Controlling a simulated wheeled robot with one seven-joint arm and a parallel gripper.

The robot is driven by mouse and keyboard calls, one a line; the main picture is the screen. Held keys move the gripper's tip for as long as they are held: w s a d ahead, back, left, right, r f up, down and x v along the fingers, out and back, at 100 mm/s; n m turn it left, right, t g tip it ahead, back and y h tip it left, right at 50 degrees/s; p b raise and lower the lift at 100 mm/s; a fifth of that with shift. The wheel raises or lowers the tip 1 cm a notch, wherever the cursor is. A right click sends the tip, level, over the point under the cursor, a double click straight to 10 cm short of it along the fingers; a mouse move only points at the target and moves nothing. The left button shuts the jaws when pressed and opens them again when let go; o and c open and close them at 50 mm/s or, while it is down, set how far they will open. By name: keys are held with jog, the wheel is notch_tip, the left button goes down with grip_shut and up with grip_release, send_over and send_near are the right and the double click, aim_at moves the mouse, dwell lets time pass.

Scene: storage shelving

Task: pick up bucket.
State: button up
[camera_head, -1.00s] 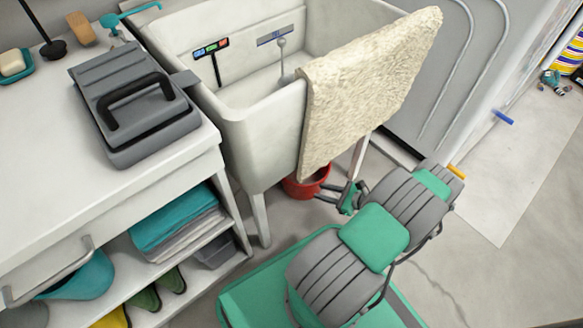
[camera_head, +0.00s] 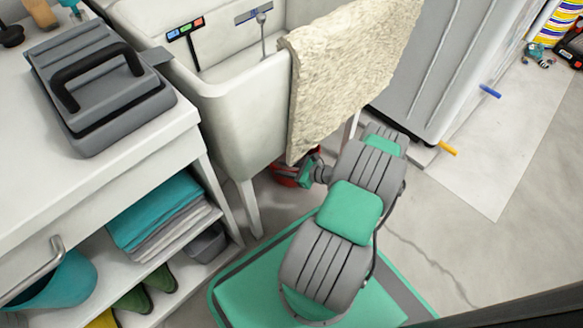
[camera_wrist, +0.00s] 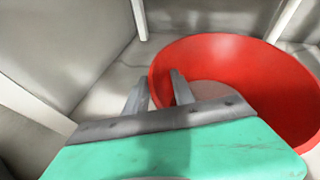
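A red bucket (camera_wrist: 235,60) stands on the floor under the sink and fills the right of the wrist view. In the head view only a small part of the red bucket (camera_head: 286,176) shows, below the hanging towel and behind my arm. My gripper (camera_wrist: 158,88) is open at the bucket's left side. Its left finger is outside the bucket and its right finger reaches over the inside, with the rim between them. I cannot tell whether either finger touches. In the head view my gripper (camera_head: 308,170) is partly hidden by my arm.
The white sink (camera_head: 235,125) stands above on legs, with a beige towel (camera_head: 345,70) over its edge. A counter with a grey case (camera_head: 100,85) and lower shelves is at the left.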

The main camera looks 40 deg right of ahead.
grip_shut()
jog(key=shift+s+f, duration=0.1)
dwell(1.2)
